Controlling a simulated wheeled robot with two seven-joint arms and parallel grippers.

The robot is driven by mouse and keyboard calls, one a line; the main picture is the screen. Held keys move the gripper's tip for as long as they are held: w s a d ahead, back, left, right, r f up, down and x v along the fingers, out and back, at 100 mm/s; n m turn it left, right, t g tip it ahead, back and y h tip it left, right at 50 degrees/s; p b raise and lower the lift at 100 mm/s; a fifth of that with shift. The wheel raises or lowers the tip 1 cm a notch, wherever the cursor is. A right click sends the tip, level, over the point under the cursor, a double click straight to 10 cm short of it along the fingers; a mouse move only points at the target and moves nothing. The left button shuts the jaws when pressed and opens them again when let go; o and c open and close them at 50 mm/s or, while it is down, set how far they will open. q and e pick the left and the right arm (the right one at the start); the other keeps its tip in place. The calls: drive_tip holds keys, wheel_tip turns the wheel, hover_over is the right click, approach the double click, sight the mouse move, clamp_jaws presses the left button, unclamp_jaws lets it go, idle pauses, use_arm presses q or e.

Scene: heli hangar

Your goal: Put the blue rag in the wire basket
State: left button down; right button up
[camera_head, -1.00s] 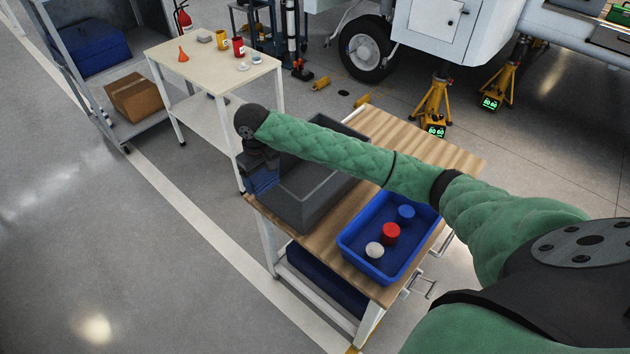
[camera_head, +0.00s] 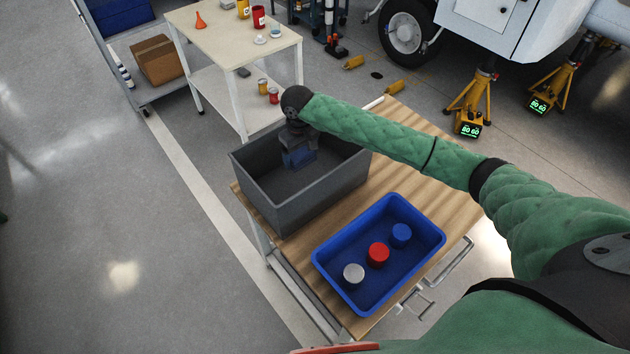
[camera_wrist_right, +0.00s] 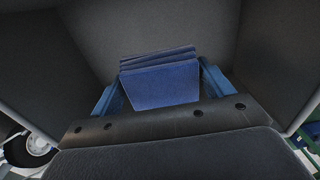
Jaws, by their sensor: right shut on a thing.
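The blue rag (camera_wrist_right: 160,85) is a folded stack of cloth in the right wrist view, between the two blue fingers of my right gripper (camera_wrist_right: 160,92). In the head view my right gripper (camera_head: 298,160) points down inside a deep grey bin (camera_head: 290,215), shut on the rag and near the bin's far corner. The rag is hard to tell from the blue fingers there. Dark bin walls surround the rag in the wrist view; whether it touches the floor I cannot tell. The bin looks solid-walled; I see no clear wire basket. My left gripper is not in view.
A blue tray (camera_head: 320,262) with a white, a red (camera_head: 378,255) and a blue round piece stands beside the bin on a wooden-topped cart (camera_head: 440,215). A pale table (camera_head: 215,40) with cups stands behind. A shelf holds a cardboard box (camera_head: 158,60). Floor at left is clear.

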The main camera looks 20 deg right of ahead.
drive_tip(key=shift+w+d+f, duration=0.1)
drive_tip(key=shift+d+f, duration=0.1)
drive_tip(key=shift+f, duration=0.45)
drive_tip(key=shift+d+f, duration=0.2)
drive_tip(key=shift+f, duration=0.4)
drive_tip(key=p, duration=0.2)
hover_over(305, 184)
wheel_tip(305, 184, down, 5)
drive_tip(key=shift+r, duration=0.15)
wheel_tip(305, 184, down, 4)
drive_tip(key=shift+f+p, duration=0.1)
drive_tip(key=shift+p, duration=0.85)
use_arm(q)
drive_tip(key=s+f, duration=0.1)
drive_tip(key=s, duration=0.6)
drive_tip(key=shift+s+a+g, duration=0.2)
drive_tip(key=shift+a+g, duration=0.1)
use_arm(e)
drive_tip(key=shift+f, duration=0.5)
drive_tip(key=o, duration=0.9)
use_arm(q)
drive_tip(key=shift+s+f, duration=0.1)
use_arm(e)
drive_tip(key=shift+r, duration=0.1)
